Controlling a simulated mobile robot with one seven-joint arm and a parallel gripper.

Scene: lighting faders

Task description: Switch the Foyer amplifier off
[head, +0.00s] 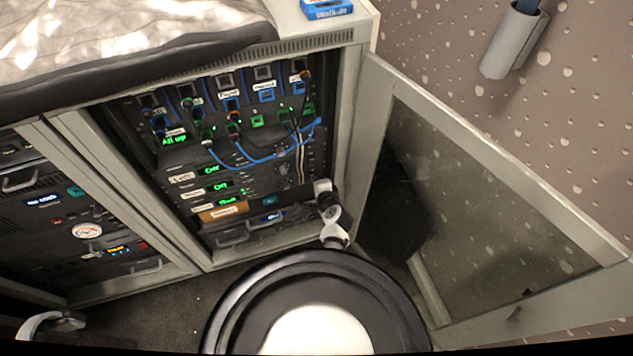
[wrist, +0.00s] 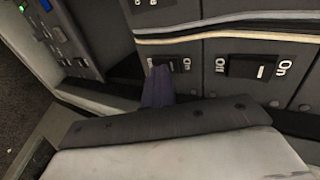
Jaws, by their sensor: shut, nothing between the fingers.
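In the head view a stack of amplifier units (head: 219,185) with green displays sits low in the open rack bay. Their small white labels are too blurred to tell which is Foyer. In the wrist view a black rocker switch (wrist: 253,67) lies between "Off" and "On" lettering. A second rocker switch (wrist: 163,61), to its left, is partly hidden by my gripper. My gripper (wrist: 158,85) is shut and empty, its dark fingers pointing at this left switch. Whether they touch it I cannot tell. In the head view the gripper is hidden behind my arm at the rack's right side.
The glass rack door (head: 480,210) stands open to the right. Blue patch cables (head: 262,158) hang across the upper units. Pale cables (wrist: 240,28) run above the switches in the wrist view. A second rack bay (head: 85,225) stands to the left.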

